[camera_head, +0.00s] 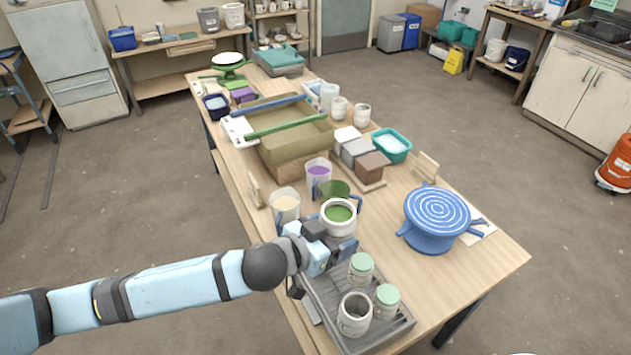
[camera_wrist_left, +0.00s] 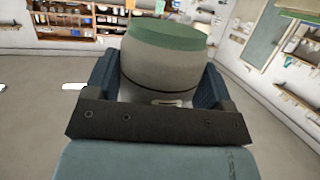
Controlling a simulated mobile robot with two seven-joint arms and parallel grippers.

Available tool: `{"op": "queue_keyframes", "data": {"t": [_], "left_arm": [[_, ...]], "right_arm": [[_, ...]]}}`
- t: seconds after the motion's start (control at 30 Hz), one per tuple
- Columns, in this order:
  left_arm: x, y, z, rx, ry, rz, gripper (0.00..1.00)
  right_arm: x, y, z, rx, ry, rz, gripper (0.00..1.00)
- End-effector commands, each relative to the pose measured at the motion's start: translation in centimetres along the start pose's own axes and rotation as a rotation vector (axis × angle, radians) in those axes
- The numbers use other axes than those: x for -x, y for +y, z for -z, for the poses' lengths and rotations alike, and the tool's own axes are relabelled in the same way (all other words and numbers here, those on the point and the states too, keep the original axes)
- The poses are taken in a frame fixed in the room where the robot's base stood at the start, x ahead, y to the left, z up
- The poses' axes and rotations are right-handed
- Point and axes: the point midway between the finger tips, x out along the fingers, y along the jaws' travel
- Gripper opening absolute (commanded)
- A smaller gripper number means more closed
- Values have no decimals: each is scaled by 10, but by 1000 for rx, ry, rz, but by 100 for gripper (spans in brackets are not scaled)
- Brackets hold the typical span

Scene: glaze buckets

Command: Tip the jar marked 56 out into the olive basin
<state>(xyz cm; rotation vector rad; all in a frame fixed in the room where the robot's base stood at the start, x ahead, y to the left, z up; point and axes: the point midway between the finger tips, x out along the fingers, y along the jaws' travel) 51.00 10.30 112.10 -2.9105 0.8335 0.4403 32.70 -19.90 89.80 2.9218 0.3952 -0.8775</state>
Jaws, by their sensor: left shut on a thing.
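My left gripper (camera_head: 331,243) is shut around a pale jar (camera_head: 339,229) with green content showing inside its rim. The jar is held roughly upright at the near end of the table. In the left wrist view the jar (camera_wrist_left: 165,70) sits between the two fingers (camera_wrist_left: 165,95) and has a green upper band. I cannot read a number on it. The olive basin (camera_head: 296,158) stands farther back on the table, apart from the jar, with a blue bar and a green bar across its top. My right gripper is not in view.
A grey ribbed tray (camera_head: 392,333) holds an open jar (camera_head: 354,314) and two green-topped jars (camera_head: 361,268) (camera_head: 386,301). A cream-filled jug (camera_head: 286,205), a purple-filled jug (camera_head: 318,172) and a dark green vessel (camera_head: 335,190) stand between jar and basin. A blue turntable (camera_head: 435,220) stands right.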

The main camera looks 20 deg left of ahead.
Motion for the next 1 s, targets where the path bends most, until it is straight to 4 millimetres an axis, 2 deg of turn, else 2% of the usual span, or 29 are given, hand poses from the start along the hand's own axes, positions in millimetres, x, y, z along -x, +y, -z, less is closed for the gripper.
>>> {"op": "queue_keyframes", "data": {"t": [0.17,0.37,1.0], "left_arm": [[7,-6,0,29,1,71,29],[19,-25,-8,61,0,179,29],[76,-92,-61,155,0,493,29]], "right_arm": [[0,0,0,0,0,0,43],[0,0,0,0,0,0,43],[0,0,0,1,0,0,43]]}}
